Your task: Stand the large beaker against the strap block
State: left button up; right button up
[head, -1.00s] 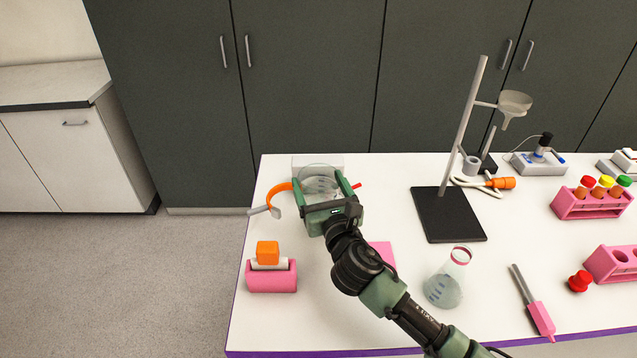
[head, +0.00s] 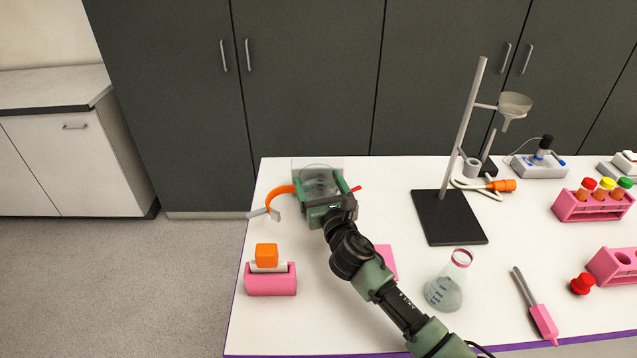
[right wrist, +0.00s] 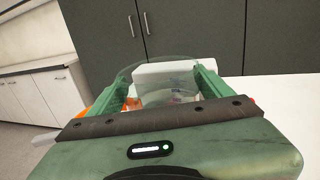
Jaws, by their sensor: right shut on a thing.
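My right gripper (head: 321,188) is shut on the large beaker (head: 319,176), a clear glass vessel, at the back left of the table. The green fingers lie on either side of it. In the right wrist view, the beaker (right wrist: 128,72) shows between the fingers (right wrist: 162,92). The white strap block (right wrist: 165,69) is right behind it there. My left gripper is not in view.
A pink holder with an orange-topped piece (head: 270,279) stands front left. A conical flask (head: 445,288) and a pink pad (head: 386,260) are near my right arm. A stand with a black base (head: 448,218) is to the right. The table's left edge is close.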

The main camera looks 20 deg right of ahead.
jog(key=o, duration=1.9)
jog(key=shift+s+r, duration=0.1)
jog(key=shift+r, duration=0.05)
jog(key=s, duration=1.2)
jog(key=shift+a+b, duration=0.15)
jog(key=shift+b, duration=0.2)
jog(key=shift+w, duration=0.1)
